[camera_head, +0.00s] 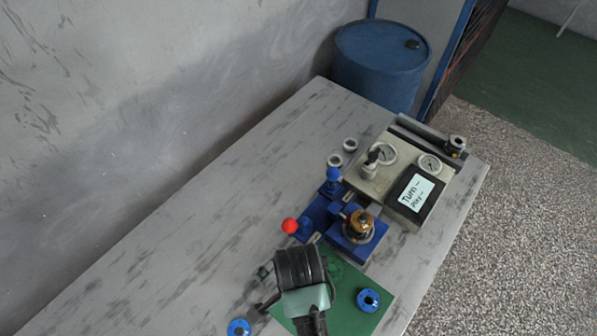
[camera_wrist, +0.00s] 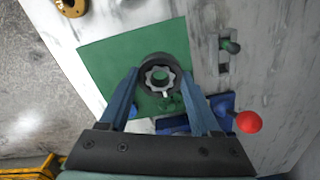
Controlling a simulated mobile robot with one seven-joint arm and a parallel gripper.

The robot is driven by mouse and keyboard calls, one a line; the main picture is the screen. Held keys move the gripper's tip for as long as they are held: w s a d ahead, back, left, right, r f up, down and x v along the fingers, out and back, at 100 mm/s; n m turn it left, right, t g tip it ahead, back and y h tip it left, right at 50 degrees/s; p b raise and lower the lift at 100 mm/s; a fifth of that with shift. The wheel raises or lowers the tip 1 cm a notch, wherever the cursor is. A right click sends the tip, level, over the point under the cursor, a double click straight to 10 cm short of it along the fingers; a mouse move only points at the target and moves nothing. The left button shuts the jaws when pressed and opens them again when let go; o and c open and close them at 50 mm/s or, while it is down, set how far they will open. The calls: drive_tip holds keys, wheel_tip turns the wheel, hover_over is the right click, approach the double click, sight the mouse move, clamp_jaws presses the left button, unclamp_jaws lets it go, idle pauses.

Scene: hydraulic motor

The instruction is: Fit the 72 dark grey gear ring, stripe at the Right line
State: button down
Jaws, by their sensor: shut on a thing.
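My gripper (camera_wrist: 160,82) is shut on a dark grey ring (camera_wrist: 158,61), which shows between the two blue-grey fingers in the wrist view. The ring has a toothed, lighter inside edge, and green shows through its middle. It is over the green mat (camera_wrist: 105,62); its height above the mat is hard to tell. In the head view my wrist hides the ring. No stripe or Right line can be made out. The blue motor stand (camera_head: 351,245) with a brass-coloured part (camera_head: 359,225) on top is beyond my gripper in the head view.
A red ball lever (camera_head: 290,226) stands beside the blue stand. A gauge panel with a "Turn– Play–" display (camera_head: 417,194), pale rings (camera_head: 349,145) and a blue drum (camera_head: 378,65) are farther back. The table's left side is clear.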

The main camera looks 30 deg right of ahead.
drive_tip(key=shift+r, duration=0.15)
drive_tip(key=shift+r+p, duration=0.65)
drive_tip(key=shift+p, duration=0.4)
